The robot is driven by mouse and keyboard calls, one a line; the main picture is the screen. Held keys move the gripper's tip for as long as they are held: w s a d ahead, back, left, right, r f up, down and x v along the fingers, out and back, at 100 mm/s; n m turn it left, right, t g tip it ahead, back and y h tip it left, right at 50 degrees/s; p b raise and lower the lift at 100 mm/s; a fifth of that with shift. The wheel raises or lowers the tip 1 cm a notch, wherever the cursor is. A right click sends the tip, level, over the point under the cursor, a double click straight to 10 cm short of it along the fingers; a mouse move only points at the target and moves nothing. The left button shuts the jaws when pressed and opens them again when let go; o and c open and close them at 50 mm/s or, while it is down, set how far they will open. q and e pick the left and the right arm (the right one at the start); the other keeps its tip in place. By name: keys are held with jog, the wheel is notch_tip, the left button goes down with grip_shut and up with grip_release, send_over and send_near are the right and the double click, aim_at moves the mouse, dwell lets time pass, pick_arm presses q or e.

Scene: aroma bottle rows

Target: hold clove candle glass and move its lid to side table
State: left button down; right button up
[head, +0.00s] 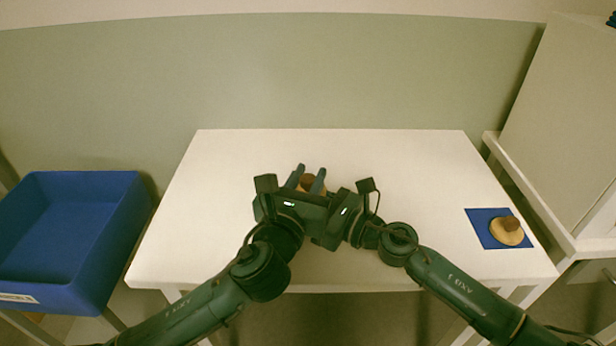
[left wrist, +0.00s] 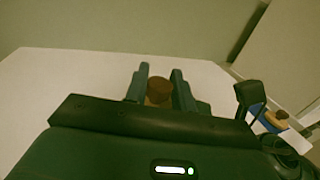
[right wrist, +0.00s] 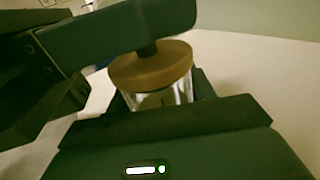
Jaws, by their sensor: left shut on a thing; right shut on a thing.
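The clove candle glass (right wrist: 168,97) is clear and shows in the right wrist view under its round wooden lid (right wrist: 150,68). The lid has a dark brown knob (left wrist: 158,92). My left gripper (head: 309,177) is shut on this knob from above. The lid appears to sit on the glass rim; I cannot tell whether there is a small gap. My right gripper (right wrist: 160,98) is shut on the glass, low beside the left one. In the head view the two grippers hide the glass.
A blue mat (head: 482,226) at the white table's (head: 400,170) right front bears another wooden lid (head: 507,236) with a brown knob. A blue bin (head: 112,243) stands left of the table, a white cabinet (head: 565,120) at right. The back of the table is clear.

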aim_at(308, 178)
pick_arm(q)
jog(key=shift+r, duration=0.25)
dwell(0.6)
jog(key=shift+r, duration=0.9)
jog(key=shift+r, duration=2)
pick_arm(e)
jog(key=o, duration=1.5)
